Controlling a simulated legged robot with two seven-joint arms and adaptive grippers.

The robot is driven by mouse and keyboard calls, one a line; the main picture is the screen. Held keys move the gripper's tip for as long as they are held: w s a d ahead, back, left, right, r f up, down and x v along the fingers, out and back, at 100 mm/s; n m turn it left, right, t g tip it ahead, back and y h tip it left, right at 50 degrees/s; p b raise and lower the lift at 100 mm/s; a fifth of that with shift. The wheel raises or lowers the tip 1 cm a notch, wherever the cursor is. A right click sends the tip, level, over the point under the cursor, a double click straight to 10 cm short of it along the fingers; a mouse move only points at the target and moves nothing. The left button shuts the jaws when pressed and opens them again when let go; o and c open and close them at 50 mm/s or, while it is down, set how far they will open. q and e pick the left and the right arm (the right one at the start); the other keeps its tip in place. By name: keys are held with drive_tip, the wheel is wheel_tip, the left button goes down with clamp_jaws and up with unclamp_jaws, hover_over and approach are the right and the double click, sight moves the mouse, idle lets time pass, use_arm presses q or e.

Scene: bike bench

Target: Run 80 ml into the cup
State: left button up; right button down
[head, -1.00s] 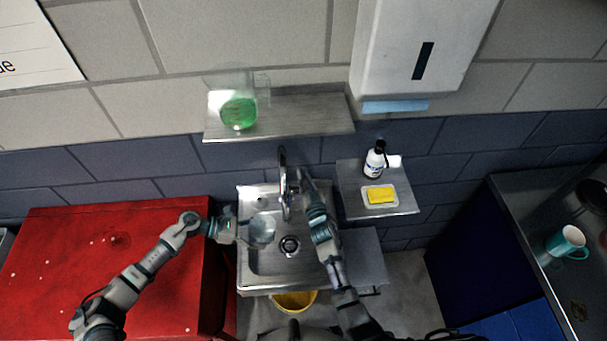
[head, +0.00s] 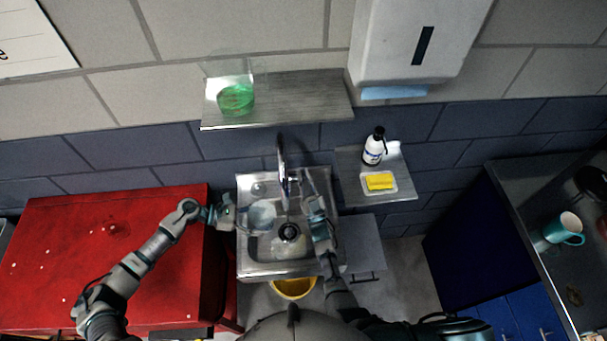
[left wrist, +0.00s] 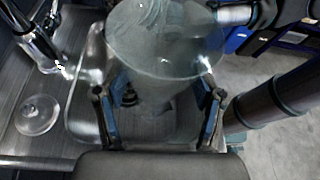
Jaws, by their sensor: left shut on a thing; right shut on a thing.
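A clear cup (head: 262,216) is in my left gripper (head: 243,216), over the left part of the sink. In the left wrist view the cup (left wrist: 165,45) is between the two fingers; whether it holds water I cannot tell. The chrome tap (head: 283,165) rises at the back of the sink, with its spout to the right of the cup, apart from it. It also shows at the left of the left wrist view (left wrist: 38,45). My right gripper (head: 307,190) is shut just right of the tap, apparently on the tap's lever, which it mostly hides. No stream is clearly visible.
The steel sink (head: 270,268) has an open drain (head: 289,232). A shelf (head: 310,95) above holds a vessel of green liquid (head: 236,100). A side shelf holds a bottle (head: 375,147) and yellow sponge (head: 379,181). A red cabinet (head: 90,250) is left, a teal mug (head: 566,230) right.

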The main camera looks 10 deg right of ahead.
drive_tip(key=shift+a+f, duration=0.1)
drive_tip(key=shift+f, duration=0.15)
drive_tip(key=c, duration=1.2)
unclamp_jaws()
drive_tip(key=shift+r, duration=0.1)
wheel_tip(320, 180, up, 10)
drive_tip(key=shift+a+f, duration=0.1)
